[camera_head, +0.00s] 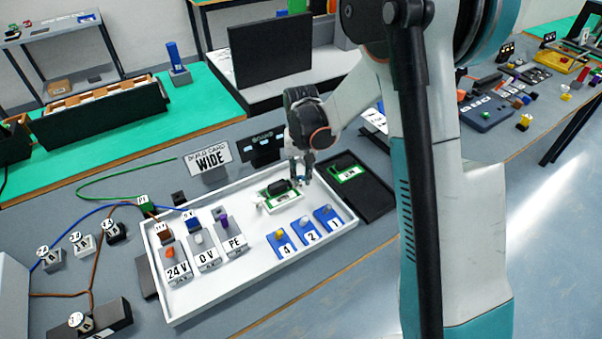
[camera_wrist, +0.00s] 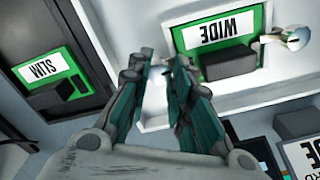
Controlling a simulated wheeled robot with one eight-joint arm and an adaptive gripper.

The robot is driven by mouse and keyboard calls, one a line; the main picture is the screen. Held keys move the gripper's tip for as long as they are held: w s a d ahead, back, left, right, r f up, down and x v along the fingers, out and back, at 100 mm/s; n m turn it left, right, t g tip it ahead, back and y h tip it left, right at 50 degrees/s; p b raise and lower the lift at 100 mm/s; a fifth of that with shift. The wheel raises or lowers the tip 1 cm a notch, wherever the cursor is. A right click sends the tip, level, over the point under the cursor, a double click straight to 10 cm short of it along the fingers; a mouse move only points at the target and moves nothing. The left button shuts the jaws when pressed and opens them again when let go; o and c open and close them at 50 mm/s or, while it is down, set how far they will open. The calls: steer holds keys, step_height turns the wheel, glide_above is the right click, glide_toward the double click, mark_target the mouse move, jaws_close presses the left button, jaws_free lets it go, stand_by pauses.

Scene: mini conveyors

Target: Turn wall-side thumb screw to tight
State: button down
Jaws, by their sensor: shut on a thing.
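The green-and-white WIDE connector (camera_head: 280,194) with its black block sits in the white tray, and it also shows in the wrist view (camera_wrist: 222,45). A metal thumb screw (camera_wrist: 294,38) sticks out of its end away from my gripper. My gripper (camera_head: 304,177) points down at the connector's right end in the head view. In the wrist view its fingers (camera_wrist: 157,72) are closed around a small pale piece, which appears to be the other thumb screw. The fingers hide most of that screw, so its turn cannot be seen.
The white tray (camera_head: 200,301) also holds 24V, 0V and PE blocks and several blue numbered blocks. A black tray (camera_head: 373,203) with a green SLIM connector (camera_wrist: 56,88) lies beside it. A WIDE sign (camera_head: 209,158) and a dark stand (camera_head: 262,148) are behind.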

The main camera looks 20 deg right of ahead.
mark_target(301, 178)
steer(key=shift+m, duration=0.5)
steer(key=c, duration=1.4)
jaws_free()
step_height(301, 178, up, 12)
